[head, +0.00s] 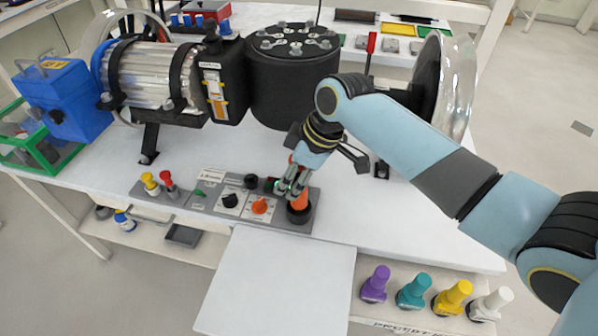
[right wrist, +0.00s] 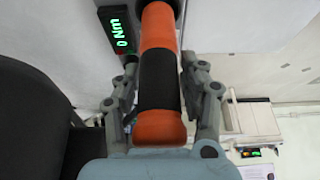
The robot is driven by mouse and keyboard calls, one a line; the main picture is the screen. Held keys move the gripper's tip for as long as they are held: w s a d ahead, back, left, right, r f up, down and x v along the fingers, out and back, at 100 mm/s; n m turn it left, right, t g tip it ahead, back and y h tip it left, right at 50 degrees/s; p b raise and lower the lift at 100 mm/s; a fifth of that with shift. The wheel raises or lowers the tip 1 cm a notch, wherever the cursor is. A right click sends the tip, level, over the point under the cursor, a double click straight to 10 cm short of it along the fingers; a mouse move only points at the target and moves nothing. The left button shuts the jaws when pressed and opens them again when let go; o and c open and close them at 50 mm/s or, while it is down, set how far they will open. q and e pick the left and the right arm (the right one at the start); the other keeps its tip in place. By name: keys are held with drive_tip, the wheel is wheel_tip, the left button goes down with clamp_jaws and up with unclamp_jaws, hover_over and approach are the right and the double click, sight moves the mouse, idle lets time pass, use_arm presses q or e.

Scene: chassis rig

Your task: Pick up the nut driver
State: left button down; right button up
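The nut driver (head: 299,200), with an orange and black handle, stands at the right end of the grey panel, at a dark round holder (head: 299,214). My right gripper (head: 290,188) comes down on it from above. In the right wrist view the handle of the nut driver (right wrist: 158,82) runs between the two fingers, with its orange end near the palm. The fingers of the right gripper (right wrist: 160,90) lie close against both sides of the handle and look shut on it. The tip of the driver is hidden. My left gripper is not in view.
The grey panel (head: 190,203) carries knobs and a yellow and a red plug. A motor rig (head: 150,75) with a black drum (head: 293,85) stands behind. A blue box (head: 65,98) is at left. Several coloured bottles stand at the lower front. The table right of the panel is clear.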

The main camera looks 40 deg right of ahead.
clamp_jaws()
drive_tip(key=shift+w+r, duration=0.1)
drive_tip(key=shift+r, duration=0.05)
